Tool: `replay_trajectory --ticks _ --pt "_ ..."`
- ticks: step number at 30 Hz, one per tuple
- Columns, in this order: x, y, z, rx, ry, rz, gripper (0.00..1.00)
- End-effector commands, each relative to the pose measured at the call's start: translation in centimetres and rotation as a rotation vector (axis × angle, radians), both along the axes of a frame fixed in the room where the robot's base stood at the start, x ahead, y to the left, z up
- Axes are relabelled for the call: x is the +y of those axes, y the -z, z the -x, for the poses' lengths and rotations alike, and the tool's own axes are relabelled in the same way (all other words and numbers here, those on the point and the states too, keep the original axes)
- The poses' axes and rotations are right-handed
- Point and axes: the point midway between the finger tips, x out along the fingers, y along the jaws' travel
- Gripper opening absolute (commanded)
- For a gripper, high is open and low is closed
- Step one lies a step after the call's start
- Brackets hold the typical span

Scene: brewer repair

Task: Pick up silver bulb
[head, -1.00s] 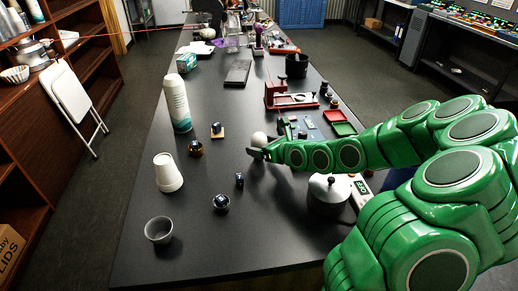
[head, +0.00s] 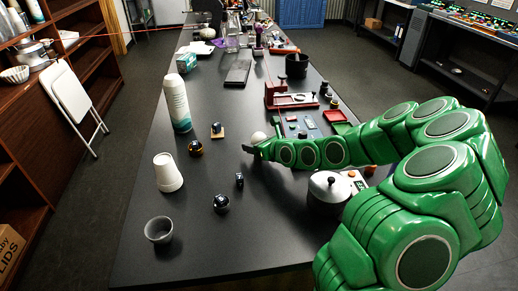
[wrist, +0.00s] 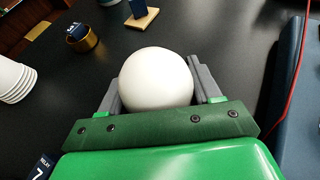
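My gripper (head: 252,149) is low over the black table, beside a white ball (head: 258,138). In the wrist view the two grey fingers of the gripper (wrist: 155,88) are spread, with the white ball (wrist: 156,78) between them. I cannot tell whether the fingers touch the ball. Its lower part is hidden by the green palm. No plainly silver bulb shows. A small round silver-grey holder with a dark top (head: 221,203) stands left of and nearer than the gripper.
A gold holder (head: 195,148), a dark block on a wooden base (head: 217,131), a small dark block (head: 239,180), white cups (head: 167,173) and a grey cup (head: 159,230) stand to the left. A silver lidded pot (head: 328,188) stands under my arm. The red press (head: 280,94) is behind.

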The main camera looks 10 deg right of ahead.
Motion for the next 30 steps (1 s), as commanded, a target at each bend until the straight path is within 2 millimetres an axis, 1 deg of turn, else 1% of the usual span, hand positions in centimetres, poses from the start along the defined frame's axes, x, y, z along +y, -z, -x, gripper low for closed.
replay_trajectory --ticks 1,3,6,12,17,20,23,27,30 --pt "0.0 0.0 0.0 0.000 0.000 0.000 0.53" --pt "0.0 0.0 0.0 0.000 0.000 0.000 0.42" --pt "0.0 0.0 0.0 0.000 0.000 0.000 0.29" --pt "0.0 0.0 0.0 0.000 0.000 0.000 0.29" --pt "0.0 -0.6 0.0 0.000 0.000 0.000 0.29" --pt "0.0 -1.4 0.0 0.000 -0.001 0.000 0.29" --pt "0.0 -2.6 0.0 0.000 0.000 0.001 0.29" --pt "0.1 -4.9 0.0 -0.006 -0.001 0.000 0.29" --pt "0.1 -6.2 0.0 -0.002 -0.001 -0.001 0.29"
